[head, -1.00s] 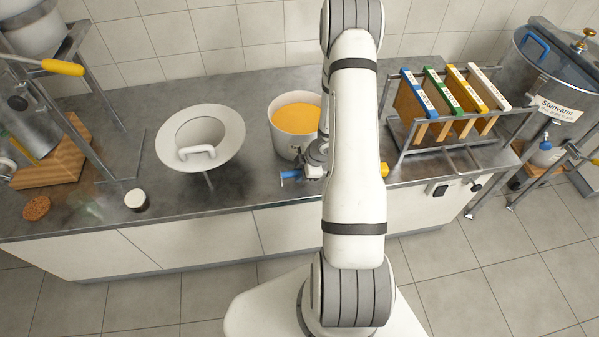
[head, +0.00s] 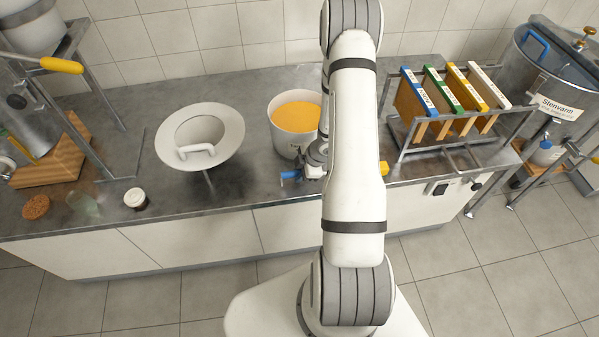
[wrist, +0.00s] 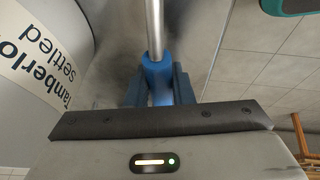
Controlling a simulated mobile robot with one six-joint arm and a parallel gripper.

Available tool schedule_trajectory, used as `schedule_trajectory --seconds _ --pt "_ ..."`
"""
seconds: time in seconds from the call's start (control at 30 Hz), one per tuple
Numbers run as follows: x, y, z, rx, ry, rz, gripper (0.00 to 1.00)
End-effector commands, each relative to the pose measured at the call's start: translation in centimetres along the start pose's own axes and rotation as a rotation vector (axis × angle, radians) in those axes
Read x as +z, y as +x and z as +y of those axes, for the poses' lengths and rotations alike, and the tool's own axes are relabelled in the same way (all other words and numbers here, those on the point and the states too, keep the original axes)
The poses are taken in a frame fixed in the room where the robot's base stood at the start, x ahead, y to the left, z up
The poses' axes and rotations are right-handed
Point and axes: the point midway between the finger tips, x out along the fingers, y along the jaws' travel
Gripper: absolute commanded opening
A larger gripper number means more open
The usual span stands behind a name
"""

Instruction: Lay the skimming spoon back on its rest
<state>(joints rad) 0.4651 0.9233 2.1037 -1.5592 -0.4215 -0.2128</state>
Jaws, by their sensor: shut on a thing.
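My gripper (wrist: 157,88) is shut on the blue handle of the skimming spoon (wrist: 156,72). In the wrist view the spoon's metal shaft runs from the blue handle up out of the frame, so its bowl is out of view. In the head view a blue handle end (head: 290,175) shows just left of my arm, in front of the white bucket (head: 293,140) of orange honey. My arm hides most of the gripper there. I cannot make out the spoon rest in either view.
A white funnel-like basin (head: 170,145) stands left of the bucket. A rack of frames with coloured bars (head: 408,150) stands to the right. A small lidded jar (head: 135,199), a glass jar and a brown round piece (head: 36,207) lie at the left of the counter (head: 240,195).

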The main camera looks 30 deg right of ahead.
Motion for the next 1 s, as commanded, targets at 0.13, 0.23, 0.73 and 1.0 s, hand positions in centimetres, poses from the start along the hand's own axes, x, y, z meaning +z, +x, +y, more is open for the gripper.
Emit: schedule_trajectory --seconds 0.13,0.23,0.73,1.0 --pt "0.15 0.35 -0.07 0.0 0.0 0.0 0.0" --pt "0.22 0.54 -0.11 0.0 0.0 0.0 0.0" --pt "0.41 0.99 -0.22 0.0 -0.001 0.0 0.36" --pt "0.41 0.99 -0.22 0.0 -0.001 0.0 0.46"
